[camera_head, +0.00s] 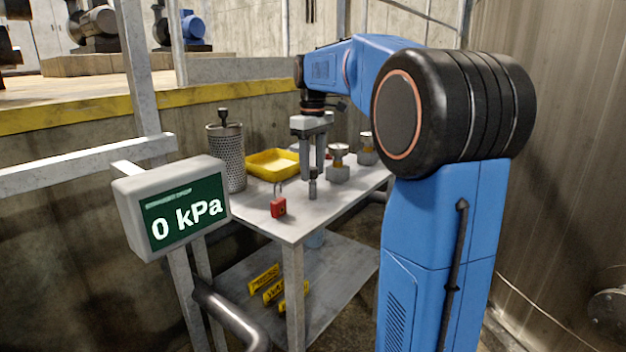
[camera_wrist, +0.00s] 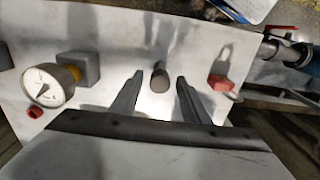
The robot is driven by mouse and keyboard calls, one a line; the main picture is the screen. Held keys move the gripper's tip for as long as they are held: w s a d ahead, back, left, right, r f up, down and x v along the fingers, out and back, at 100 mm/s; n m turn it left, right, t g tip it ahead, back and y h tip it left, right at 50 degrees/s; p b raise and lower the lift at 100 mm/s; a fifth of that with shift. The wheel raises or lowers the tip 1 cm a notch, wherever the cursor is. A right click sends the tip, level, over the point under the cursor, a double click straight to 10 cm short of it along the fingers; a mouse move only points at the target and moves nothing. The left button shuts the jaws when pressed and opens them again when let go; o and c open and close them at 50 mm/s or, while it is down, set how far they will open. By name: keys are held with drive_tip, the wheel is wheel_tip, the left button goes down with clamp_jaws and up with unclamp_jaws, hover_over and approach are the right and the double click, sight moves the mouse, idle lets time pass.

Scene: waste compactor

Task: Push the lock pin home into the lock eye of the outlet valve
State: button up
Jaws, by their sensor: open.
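A small grey upright pin (camera_head: 313,188), which looks like the lock pin, stands on the metal table. In the wrist view its round top (camera_wrist: 159,77) shows between the two fingertips. My gripper (camera_head: 313,176) points down over the table with its fingers close around the pin's top. In the wrist view my gripper (camera_wrist: 158,80) is open, with a gap between each finger and the pin. A pipe fitting with a red handle (camera_wrist: 281,29) shows at the wrist view's upper right; I cannot tell whether it is the outlet valve. I cannot make out a lock eye.
A red padlock (camera_head: 278,207) lies near the table's front edge. A yellow tray (camera_head: 262,172) and a perforated metal basket (camera_head: 228,160) stand behind it. Gauges on grey blocks (camera_head: 339,171) stand to the right. Yellow signs (camera_head: 265,278) lie on the lower shelf. A display (camera_head: 180,212) reads 0 kPa.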

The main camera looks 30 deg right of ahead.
drive_tip(key=shift+c, duration=0.3)
drive_tip(key=c, duration=0.9)
drive_tip(key=shift+r, duration=3.75)
drive_tip(key=shift+c, duration=0.2)
drive_tip(key=shift+f, duration=0.1)
